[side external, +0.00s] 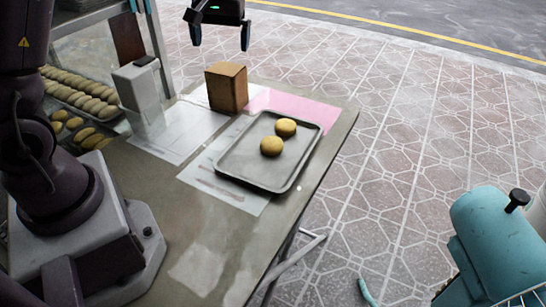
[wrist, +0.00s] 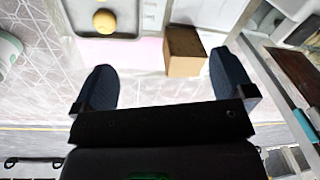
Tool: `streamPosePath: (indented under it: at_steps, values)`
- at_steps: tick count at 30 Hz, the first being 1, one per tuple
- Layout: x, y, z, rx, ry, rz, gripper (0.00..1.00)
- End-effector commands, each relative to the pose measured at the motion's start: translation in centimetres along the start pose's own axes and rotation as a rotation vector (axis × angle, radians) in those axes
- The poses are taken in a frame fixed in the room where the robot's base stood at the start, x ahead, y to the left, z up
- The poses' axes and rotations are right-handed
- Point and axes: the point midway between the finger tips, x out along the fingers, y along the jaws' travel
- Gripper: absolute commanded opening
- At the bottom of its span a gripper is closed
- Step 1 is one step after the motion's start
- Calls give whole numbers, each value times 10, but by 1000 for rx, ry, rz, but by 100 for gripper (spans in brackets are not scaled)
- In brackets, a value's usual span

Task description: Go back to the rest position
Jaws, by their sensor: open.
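My gripper (side external: 220,35) is at the top of the side external view, raised above the far end of the table. Its two fingers are apart with nothing between them. In the wrist view my gripper (wrist: 160,85) also shows open, and a brown box (wrist: 184,50) appears beyond the fingers, nearer the right one. The box (side external: 227,87) stands upright on the table, below and apart from my gripper. A grey tray (side external: 232,164) on the table holds two round yellow buns, one near its middle (side external: 271,146) and one toward its far side (side external: 286,127).
A glass case with many buns (side external: 80,95) stands at the left. A white dispenser (side external: 145,90) is beside it. White and pink sheets (side external: 300,106) lie on the table (side external: 195,240). A teal barrel oven (side external: 495,235) stands at lower right. Open paving lies right of the table.

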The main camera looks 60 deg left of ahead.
Motion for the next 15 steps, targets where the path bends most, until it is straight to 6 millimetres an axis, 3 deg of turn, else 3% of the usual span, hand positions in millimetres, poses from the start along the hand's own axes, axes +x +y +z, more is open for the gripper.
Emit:
streamPosePath:
  at_steps: [1, 6, 15]
  values:
    - [-15, 2, 22, 83, 13, 37, 100]
    - [-47, 2, 92, 365, 75, 128, 100]
    - [-73, -18, 201, 713, 254, 222, 100]
